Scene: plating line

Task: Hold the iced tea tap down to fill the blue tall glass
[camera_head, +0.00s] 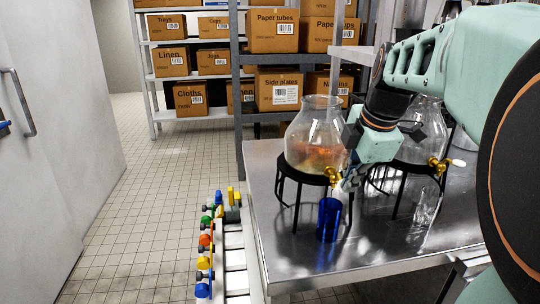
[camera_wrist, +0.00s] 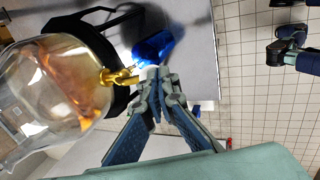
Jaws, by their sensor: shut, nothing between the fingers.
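The blue tall glass (camera_head: 328,221) stands upright on the steel counter, below the brass tap (camera_head: 332,173) of the left glass dispenser (camera_head: 313,150). That dispenser holds amber liquid with orange pieces. The glass (camera_wrist: 152,47) and the brass tap (camera_wrist: 119,76) also show in the wrist view. My gripper (camera_head: 347,184) is shut and empty, with its fingertips (camera_wrist: 158,80) right at the pale end of the tap's handle. I cannot tell whether they touch it. Whether any tea runs or stands in the glass cannot be seen.
A second glass dispenser (camera_head: 424,135) with a brass tap (camera_head: 437,165) stands to the right on the steel counter (camera_head: 375,245). Both sit on black stands. Colourful valve-like parts (camera_head: 206,240) line the left side. Shelves with cardboard boxes (camera_head: 274,30) are behind.

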